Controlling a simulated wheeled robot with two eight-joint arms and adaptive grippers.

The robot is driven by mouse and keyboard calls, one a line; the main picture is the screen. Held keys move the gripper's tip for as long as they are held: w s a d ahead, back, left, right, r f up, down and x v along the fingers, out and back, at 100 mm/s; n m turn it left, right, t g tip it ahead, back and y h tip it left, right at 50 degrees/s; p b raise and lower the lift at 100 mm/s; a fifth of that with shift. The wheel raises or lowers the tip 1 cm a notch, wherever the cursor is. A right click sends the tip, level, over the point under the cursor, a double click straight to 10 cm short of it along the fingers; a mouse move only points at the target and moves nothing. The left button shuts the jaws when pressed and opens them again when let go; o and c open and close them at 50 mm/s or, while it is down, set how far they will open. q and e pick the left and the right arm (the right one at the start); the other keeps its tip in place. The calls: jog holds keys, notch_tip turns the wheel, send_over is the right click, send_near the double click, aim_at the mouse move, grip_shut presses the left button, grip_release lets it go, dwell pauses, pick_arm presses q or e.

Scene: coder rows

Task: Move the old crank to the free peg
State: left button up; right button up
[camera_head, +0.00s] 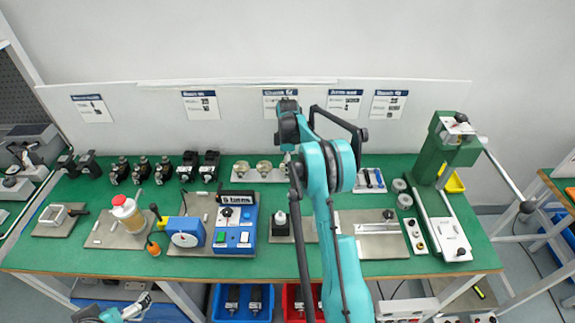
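I cannot single out the old crank or the free peg with certainty. My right arm rises through the middle. Its dark end parts (290,125) show at the top, but the fingertips cannot be made out. Part of my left arm shows at the bottom left; its fingers are unclear.
The green bench (120,258) holds a bottle (128,213), a blue control box (235,225) and a row of round brass-coloured parts (263,167). A green press (445,150) with a long lever stands at the right. Blue (240,310) and red bins sit below the front edge.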

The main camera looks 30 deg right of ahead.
jog(key=o, duration=1.3)
notch_tip(320, 180, up, 12)
jog(key=shift+f, duration=0.1)
